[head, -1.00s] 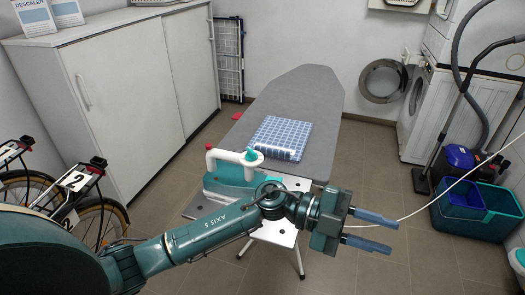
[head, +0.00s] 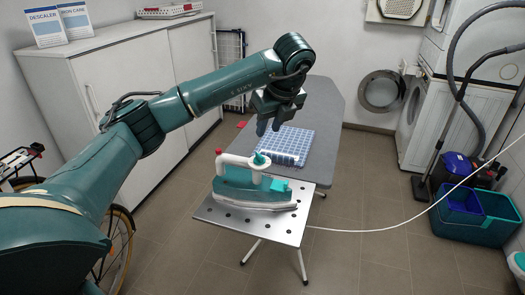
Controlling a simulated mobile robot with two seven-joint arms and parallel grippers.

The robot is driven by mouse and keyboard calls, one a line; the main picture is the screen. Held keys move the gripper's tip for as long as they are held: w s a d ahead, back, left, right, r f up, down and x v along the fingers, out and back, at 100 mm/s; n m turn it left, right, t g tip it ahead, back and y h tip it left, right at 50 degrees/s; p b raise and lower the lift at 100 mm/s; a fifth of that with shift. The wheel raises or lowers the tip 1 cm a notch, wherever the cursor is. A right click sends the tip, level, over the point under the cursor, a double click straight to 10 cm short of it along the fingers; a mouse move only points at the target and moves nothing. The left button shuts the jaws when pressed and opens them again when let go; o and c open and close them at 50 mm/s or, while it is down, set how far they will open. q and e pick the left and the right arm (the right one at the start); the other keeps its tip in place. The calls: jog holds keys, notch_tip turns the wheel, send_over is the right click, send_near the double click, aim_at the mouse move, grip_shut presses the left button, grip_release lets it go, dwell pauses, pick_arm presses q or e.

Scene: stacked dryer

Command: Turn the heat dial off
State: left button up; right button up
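The iron (head: 240,188) has a teal body and a white handle (head: 238,160). It sits on the perforated metal rest (head: 222,217) at the near end of the grey ironing board (head: 318,105). A teal knob (head: 261,158) tops the right end of the handle, and a red one (head: 218,152) is at its left end. I cannot tell for sure which is the heat dial. My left gripper (head: 269,128) points down above and beyond the iron, with its fingers apart and empty. It appears clear of the iron. My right gripper is out of view.
A folded blue checked cloth (head: 290,146) lies on the board behind the iron. A white cord (head: 390,227) runs right from the iron's rest. A white cabinet (head: 130,85) stands left. A washer (head: 428,105), vacuum hose and teal bins (head: 485,215) stand right. Open floor lies between.

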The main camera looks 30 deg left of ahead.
aim_at(260, 155)
pick_arm(q)
jog(key=p+x, duration=0.2)
jog(key=x, duration=0.8)
jog(key=shift+f, duration=0.35)
jog(key=shift+c, duration=0.5)
grip_shut()
